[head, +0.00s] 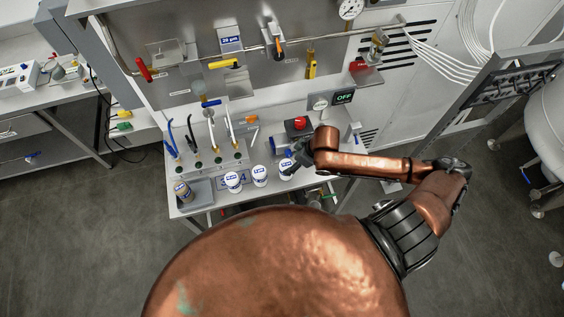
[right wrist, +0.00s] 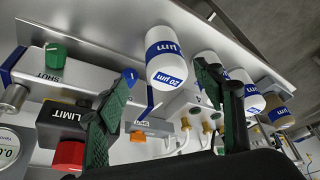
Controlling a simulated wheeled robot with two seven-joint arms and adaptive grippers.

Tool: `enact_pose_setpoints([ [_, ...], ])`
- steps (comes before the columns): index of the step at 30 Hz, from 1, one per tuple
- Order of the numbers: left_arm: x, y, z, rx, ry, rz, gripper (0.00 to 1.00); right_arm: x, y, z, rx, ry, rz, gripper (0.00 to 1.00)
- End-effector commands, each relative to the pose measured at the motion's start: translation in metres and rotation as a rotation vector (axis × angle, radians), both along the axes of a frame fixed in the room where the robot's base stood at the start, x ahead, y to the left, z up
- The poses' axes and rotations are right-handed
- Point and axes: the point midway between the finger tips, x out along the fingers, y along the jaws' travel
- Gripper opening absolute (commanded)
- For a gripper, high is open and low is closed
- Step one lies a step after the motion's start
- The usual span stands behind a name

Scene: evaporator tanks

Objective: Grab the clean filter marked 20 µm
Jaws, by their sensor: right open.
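The filter marked 20 µm (right wrist: 167,62) is a white cylinder with a blue label in the right wrist view. It appears to be the rightmost white filter (head: 286,168) in the row on the bench in the head view. My right gripper (head: 297,159) is just right of it. In the right wrist view the open green fingers (right wrist: 165,76) frame the filter's labelled end, with nothing held; I cannot tell whether they touch it. Two other white filters, one in the middle (head: 260,176) and one on the left (head: 232,182), stand beside it. My left gripper is not in view.
A grey tray (head: 202,196) holds a brownish filter (head: 183,190) at the bench's left end. Behind the row is a block with several hoses (head: 215,163). A red button (head: 299,123) and an OFF display (head: 343,97) are close to my right forearm.

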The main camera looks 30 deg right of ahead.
Motion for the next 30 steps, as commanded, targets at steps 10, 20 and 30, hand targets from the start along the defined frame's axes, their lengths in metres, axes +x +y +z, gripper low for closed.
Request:
enact_pose_setpoints([
  [10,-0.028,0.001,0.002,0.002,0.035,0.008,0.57,0.008,0.008,-0.03,0.001,0.006,-0.002,0.62],
  [20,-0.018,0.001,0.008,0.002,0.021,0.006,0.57,0.019,0.021,-0.068,-0.001,0.003,0.001,0.62],
  [30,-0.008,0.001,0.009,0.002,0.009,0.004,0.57,0.019,0.021,-0.071,-0.002,0.002,0.002,0.57],
])
